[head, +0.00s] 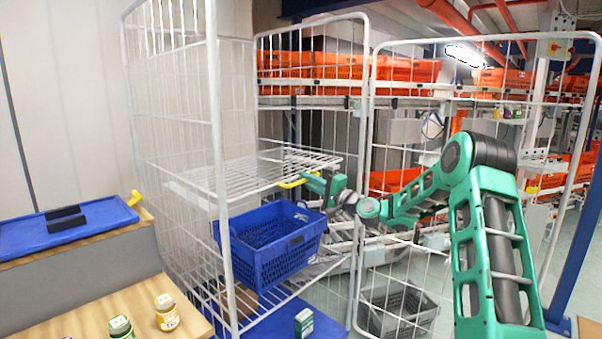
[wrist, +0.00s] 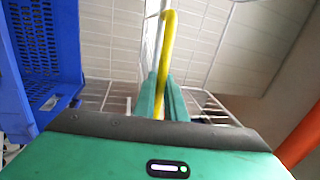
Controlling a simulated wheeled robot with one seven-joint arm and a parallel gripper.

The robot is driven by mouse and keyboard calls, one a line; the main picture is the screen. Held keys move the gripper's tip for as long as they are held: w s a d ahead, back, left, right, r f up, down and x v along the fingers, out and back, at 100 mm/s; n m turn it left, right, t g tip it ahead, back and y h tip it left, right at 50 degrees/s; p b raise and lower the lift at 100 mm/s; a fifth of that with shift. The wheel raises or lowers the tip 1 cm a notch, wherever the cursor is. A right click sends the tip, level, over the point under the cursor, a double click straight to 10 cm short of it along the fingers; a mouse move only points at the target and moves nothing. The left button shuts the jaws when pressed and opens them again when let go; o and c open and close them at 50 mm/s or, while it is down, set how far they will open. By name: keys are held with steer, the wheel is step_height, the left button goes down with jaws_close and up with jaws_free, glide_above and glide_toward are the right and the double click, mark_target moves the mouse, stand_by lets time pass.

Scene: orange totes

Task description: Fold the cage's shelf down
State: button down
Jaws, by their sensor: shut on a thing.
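The white wire cage (head: 218,150) stands in the middle of the head view. Its wire shelf (head: 245,170) lies about level partway up the cage, a little tilted. A yellow handle (head: 291,184) sits at the shelf's front edge. My green gripper (head: 312,181) is at that edge, shut on the yellow handle. In the wrist view the handle (wrist: 168,60) runs up from between my two fingers (wrist: 162,98), and white shelf wires show behind. The handle's lower end is hidden between the fingers.
A blue crate (head: 268,262) sits in the cage below the shelf, close to my gripper; it also shows in the wrist view (wrist: 45,55). A grey crate (head: 398,312) stands on the floor. Jars (head: 166,312) stand on a wooden table at lower left.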

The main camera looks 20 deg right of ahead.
steer(key=shift+d+f+m, duration=0.15)
steer(key=shift+f+m, duration=0.15)
steer(key=shift+f, duration=0.2)
steer(key=c, duration=2.1)
jaws_free()
steer(key=shift+s, duration=0.1)
steer(key=v, duration=1)
steer(key=shift+s+d+f, duration=0.1)
steer(key=shift+s+f, duration=0.1)
steer(key=shift+s, duration=0.1)
